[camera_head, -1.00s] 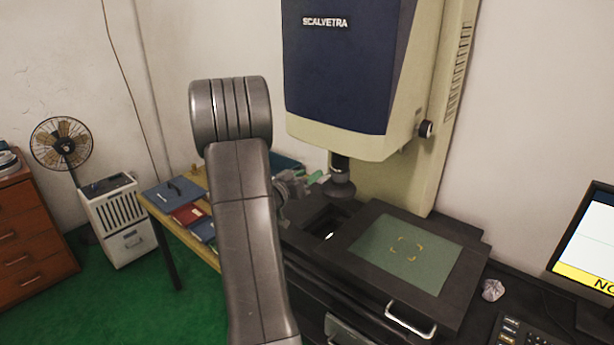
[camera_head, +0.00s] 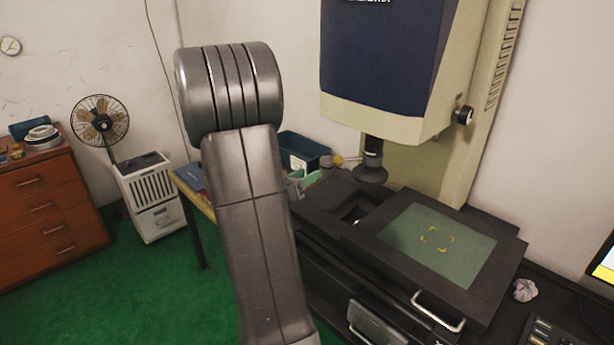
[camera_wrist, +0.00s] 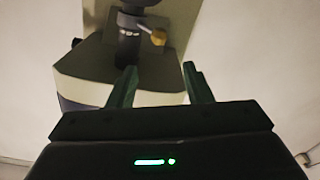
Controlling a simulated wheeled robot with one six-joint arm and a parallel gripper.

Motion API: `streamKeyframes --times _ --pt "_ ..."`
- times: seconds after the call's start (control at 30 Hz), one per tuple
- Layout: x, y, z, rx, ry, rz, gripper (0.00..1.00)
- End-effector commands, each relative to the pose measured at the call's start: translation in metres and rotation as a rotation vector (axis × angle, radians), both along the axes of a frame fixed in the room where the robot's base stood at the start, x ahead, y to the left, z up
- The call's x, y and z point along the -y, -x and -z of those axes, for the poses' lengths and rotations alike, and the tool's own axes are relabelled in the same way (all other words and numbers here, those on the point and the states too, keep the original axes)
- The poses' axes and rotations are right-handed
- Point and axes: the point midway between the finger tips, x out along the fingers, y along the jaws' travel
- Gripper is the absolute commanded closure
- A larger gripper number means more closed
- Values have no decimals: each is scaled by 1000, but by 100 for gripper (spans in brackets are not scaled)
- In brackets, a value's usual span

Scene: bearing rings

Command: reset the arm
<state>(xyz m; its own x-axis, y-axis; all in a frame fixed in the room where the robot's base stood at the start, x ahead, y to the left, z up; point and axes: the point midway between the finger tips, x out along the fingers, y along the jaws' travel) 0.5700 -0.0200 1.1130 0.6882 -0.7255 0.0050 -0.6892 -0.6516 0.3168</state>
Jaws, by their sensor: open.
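The measuring machine (camera_head: 385,60) stands right of my arm, above a dark stage with a green glass plate (camera_head: 435,248). A teal bin (camera_head: 303,150) is partly behind my arm. A fan (camera_head: 100,122), white unit (camera_head: 150,195) and drawer cabinet (camera_head: 45,205) stand left. Green floor is open.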

Motion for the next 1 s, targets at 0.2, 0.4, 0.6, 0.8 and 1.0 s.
streamKeyframes --times 0.2,0.4,0.6,0.8,1.0 --pt "3 -2 0 0 0 1 54" --pt "21 -19 -1 -1 0 3 54" --pt "51 -46 -1 -4 -1 6 54" --pt "78 -71 0 -4 -2 7 54" --pt "95 -87 1 -5 -2 5 54"
